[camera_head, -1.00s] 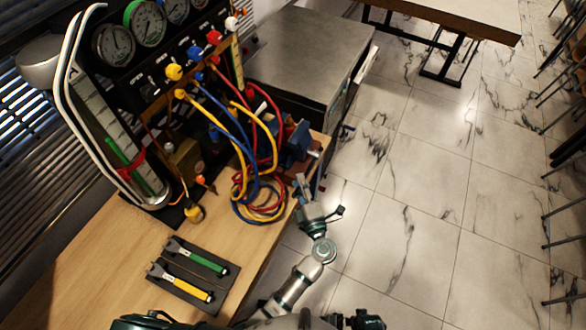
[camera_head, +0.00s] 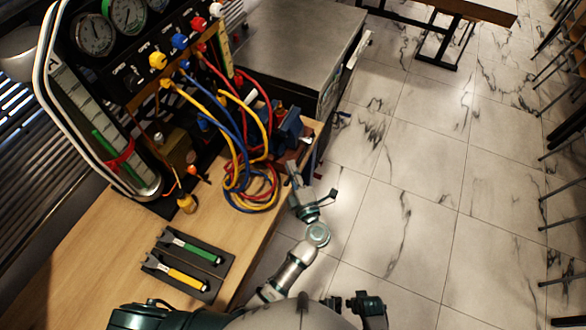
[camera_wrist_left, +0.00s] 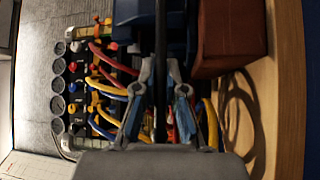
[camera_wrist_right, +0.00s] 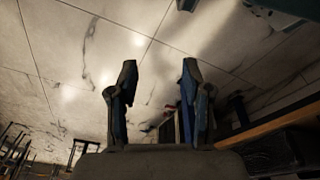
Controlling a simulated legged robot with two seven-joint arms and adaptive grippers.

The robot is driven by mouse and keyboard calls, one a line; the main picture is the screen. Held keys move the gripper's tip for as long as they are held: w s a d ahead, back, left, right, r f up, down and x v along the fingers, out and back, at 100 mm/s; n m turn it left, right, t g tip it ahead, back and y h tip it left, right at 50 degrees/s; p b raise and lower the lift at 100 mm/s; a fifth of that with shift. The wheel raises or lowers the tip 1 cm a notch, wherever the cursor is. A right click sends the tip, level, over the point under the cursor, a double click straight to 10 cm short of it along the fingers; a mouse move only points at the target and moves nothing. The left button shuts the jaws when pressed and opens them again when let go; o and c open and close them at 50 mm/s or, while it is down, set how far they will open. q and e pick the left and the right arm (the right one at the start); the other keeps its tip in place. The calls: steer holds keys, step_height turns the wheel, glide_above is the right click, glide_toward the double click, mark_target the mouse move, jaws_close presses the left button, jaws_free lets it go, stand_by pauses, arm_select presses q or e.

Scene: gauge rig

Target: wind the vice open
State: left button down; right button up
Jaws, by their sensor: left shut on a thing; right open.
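The blue vice (camera_head: 291,126) stands at the right edge of the wooden bench, beyond the coiled hoses. In the left wrist view the blue vice body (camera_wrist_left: 134,20) is at the top, and a dark thin bar (camera_wrist_left: 160,60), its handle, runs between my fingers. My left gripper (camera_head: 291,170) is at the near side of the vice; in its wrist view the left gripper (camera_wrist_left: 160,72) is shut on the handle. My right gripper (camera_wrist_right: 158,75) is open and empty, with floor tiles behind it. The handle's ends are not clear in the head view.
A red-brown block (camera_wrist_left: 230,38) sits beside the vice. Yellow, blue and red hoses (camera_head: 250,190) coil close to my left gripper. A gauge panel (camera_head: 125,75) stands behind. A dark tray (camera_head: 185,265) holds green and yellow tools. Open floor lies right of the bench.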

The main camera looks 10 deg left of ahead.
arm_select(q)
steer(key=f+n+b, duration=0.1)
steer(key=b, duration=0.2)
steer(key=f+n+t+b, duration=0.1)
steer(key=f+b, duration=0.1)
steer(key=b, duration=0.1)
steer(key=shift+w+d+y, duration=0.1)
steer(key=shift+d+y, duration=0.25)
steer(key=shift+y, duration=0.05)
arm_select(e)
steer(key=w+r+t, duration=0.1)
steer(key=w+r, duration=0.1)
steer(key=r, duration=0.5)
steer(key=w+a+r+t, duration=0.1)
steer(key=w+r+t, duration=0.1)
steer(key=r, duration=0.5)
steer(key=shift+w+a+r+y, duration=0.25)
steer(key=shift+w+a+y, duration=0.05)
steer(key=shift+w, duration=0.1)
arm_select(q)
steer(key=c, duration=1.2)
jaws_free()
steer(key=shift+d, duration=0.2)
arm_select(e)
steer(key=shift+d+f, duration=0.1)
steer(key=shift+d, duration=0.15)
arm_select(q)
steer(key=shift+r, duration=0.1)
arm_select(e)
steer(key=shift+a, duration=0.1)
